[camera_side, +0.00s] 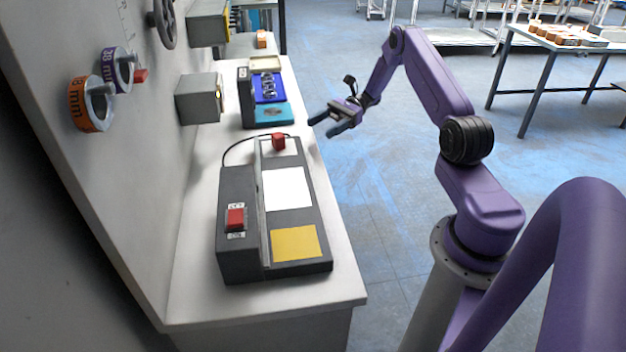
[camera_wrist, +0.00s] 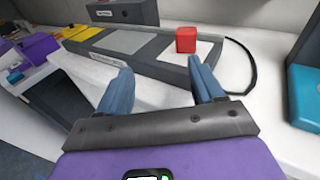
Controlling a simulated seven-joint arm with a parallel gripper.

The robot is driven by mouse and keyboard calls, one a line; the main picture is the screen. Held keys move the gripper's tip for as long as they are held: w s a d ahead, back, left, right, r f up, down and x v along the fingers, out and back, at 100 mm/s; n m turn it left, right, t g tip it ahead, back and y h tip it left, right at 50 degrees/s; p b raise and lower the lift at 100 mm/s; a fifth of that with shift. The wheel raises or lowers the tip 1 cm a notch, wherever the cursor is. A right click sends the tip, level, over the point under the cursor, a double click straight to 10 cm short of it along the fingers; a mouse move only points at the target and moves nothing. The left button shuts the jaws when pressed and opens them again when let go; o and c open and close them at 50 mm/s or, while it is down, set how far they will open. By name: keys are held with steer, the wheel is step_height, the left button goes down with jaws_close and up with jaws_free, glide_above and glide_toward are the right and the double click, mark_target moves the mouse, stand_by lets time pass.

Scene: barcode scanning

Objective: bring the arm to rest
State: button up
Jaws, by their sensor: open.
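My gripper (camera_side: 324,127) hangs in the air off the right edge of the white bench, beyond the far end of the dark panel device. Its blue fingers are spread apart with nothing between them, as the wrist view (camera_wrist: 160,70) also shows. A red cube (camera_side: 278,141) sits on the far pad of the dark panel device (camera_side: 323,266). In the wrist view the red cube (camera_wrist: 186,40) stands ahead of the fingers, apart from them. The device also bears a white pad (camera_side: 286,188) and a yellow pad (camera_side: 296,243).
A red switch (camera_side: 235,218) is on the device's left side. Blue and teal trays (camera_side: 272,114) stand farther back on the bench. Tape rings (camera_side: 88,104) and grey boxes (camera_side: 200,98) are on the wall. The floor right of the bench is clear around my gripper.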

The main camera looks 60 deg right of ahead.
steer(key=a+r+n+g+h, duration=0.1)
steer(key=a+n+g, duration=0.1)
steer(key=a, duration=0.2)
steer(key=s+a+r+n+g+h, duration=0.1)
steer(key=a+n+g, duration=0.1)
steer(key=a, duration=0.2)
steer(key=s+a+r+n+g+h, duration=0.1)
steer(key=a+n+g, duration=0.1)
steer(key=a, duration=0.2)
steer(key=shift+s+a+r, duration=0.2)
steer(key=shift+r, duration=0.1)
steer(key=s+a+r+n+g+h, duration=0.35)
steer(key=s+a+n+h, duration=0.25)
steer(key=s+a+n, duration=0.3)
steer(key=s+a+r+n+t+h, duration=0.1)
steer(key=s+a+n+t+h, duration=0.1)
steer(key=s+n, duration=0.6)
steer(key=s+a+r+n+t+h, duration=0.1)
steer(key=s+n+t+h, duration=0.3)
steer(key=s+n, duration=0.5)
steer(key=shift+s+a+r+h, duration=0.25)
steer(key=shift+s+a+h, duration=0.1)
steer(key=shift+s+h, duration=0.15)
